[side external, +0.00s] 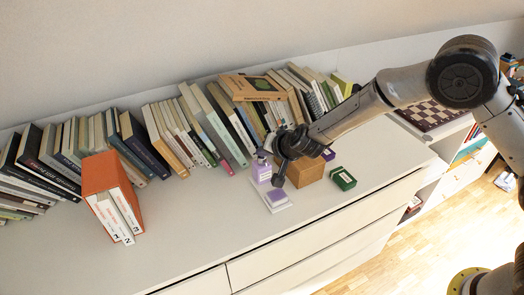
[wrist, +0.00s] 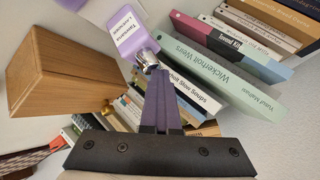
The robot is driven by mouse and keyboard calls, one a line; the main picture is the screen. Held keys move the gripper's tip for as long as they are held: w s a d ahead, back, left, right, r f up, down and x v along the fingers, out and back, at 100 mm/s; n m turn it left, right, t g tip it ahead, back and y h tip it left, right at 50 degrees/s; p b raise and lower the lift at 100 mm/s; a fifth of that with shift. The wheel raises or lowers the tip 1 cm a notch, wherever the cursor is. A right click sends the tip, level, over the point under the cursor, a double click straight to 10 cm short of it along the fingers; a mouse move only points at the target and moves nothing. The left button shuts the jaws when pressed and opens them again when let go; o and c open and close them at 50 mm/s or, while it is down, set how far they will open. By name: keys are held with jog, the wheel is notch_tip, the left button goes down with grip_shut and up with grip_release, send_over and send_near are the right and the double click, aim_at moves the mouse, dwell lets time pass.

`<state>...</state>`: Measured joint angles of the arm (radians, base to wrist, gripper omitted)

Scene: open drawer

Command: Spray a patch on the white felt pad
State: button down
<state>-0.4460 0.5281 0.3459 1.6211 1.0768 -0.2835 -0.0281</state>
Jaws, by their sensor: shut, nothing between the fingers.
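A small spray bottle (side external: 261,171) with a white and lavender body stands left of a wooden box. In the wrist view the bottle (wrist: 131,35) shows a white label and a silver nozzle, just beyond my fingertips. My gripper (side external: 279,181) points down beside the bottle, near the box. In the wrist view my gripper (wrist: 157,78) has its fingers together and empty; I cannot tell whether they touch the nozzle.
The wooden box (side external: 304,170) stands close on the right; it also fills the left of the wrist view (wrist: 58,75). A green box (side external: 342,178) lies farther right. Books (side external: 215,125) line the back, and an orange slipcase (side external: 100,174) stands left. The front middle is clear.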

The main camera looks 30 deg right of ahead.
jog(key=shift+s+d+f, duration=0.1)
jog(key=shift+s+f, duration=0.35)
jog(key=shift+f, duration=0.3)
notch_tip(320, 180, up, 7)
jog(key=shift+w, duration=0.25)
